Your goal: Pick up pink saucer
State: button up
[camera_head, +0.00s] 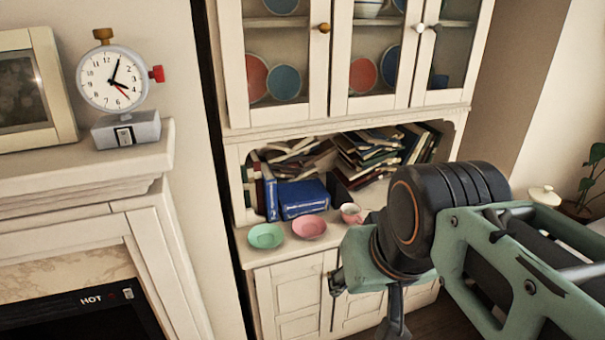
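The pink saucer (309,227) lies flat on the cabinet counter, in the middle of the view. A green saucer (265,236) lies close to its left. A pink cup (351,213) stands to its right. My arm comes in from the right. My gripper (394,322) hangs at its end, pointing down, in front of the cabinet and to the lower right of the saucer. Its fingers are partly cut off by the bottom edge, so its opening is unclear. Nothing hides the pink saucer.
Blue books (303,199) and piled books (368,152) fill the shelf behind the saucers. Glass cabinet doors (366,55) are above. A mantel (85,175) with a clock (114,80) is on the left. A plant (592,185) stands at the right.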

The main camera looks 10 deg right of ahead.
aim_at(308, 226)
jog(key=i+z, duration=0.1)
jog(key=i, duration=0.35)
jog(key=i+j+z, duration=0.1)
jog(key=i, duration=0.3)
jog(key=i+j+z, duration=0.1)
jog(key=i, duration=0.35)
jog(key=j, duration=0.1)
